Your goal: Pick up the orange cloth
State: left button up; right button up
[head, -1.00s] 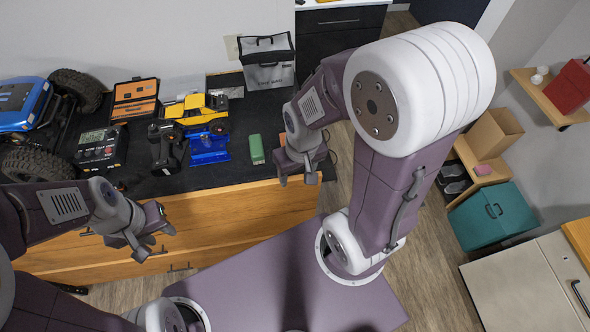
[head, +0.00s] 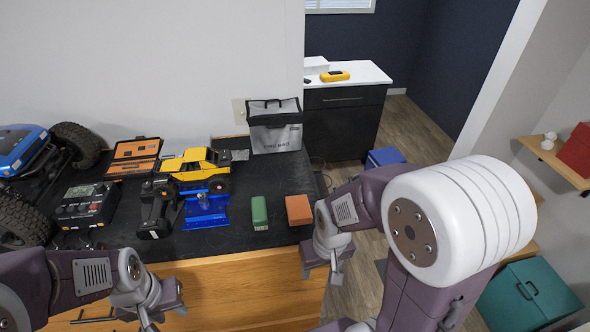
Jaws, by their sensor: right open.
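The orange cloth (head: 298,209) shows as a small folded, block-like orange piece lying on the black mat near the right end of the workbench. My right gripper (head: 321,274) is open and empty, in front of and slightly right of the cloth, by the bench's front right corner. It is apart from the cloth. My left gripper (head: 164,314) is at the lower left, in front of the drawer fronts, with its fingers apart and nothing seen between them.
A green block (head: 259,212) lies just left of the cloth. A yellow toy truck (head: 195,165) on a blue stand (head: 206,212), a controller (head: 158,208) and a charger (head: 87,205) are further left. A grey bag (head: 275,127) stands behind.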

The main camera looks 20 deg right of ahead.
aim_at(297, 208)
jog(key=z, duration=0.7)
jog(key=k+l+u, duration=0.1)
jog(key=u, duration=0.3)
jog(key=k+l+u, duration=0.1)
jog(key=u, duration=0.35)
jog(key=i+u, duration=0.2)
jog(key=u, duration=0.7)
jog(key=k, duration=0.15)
jog(key=i+z, duration=0.2)
jog(key=z, duration=1.55)
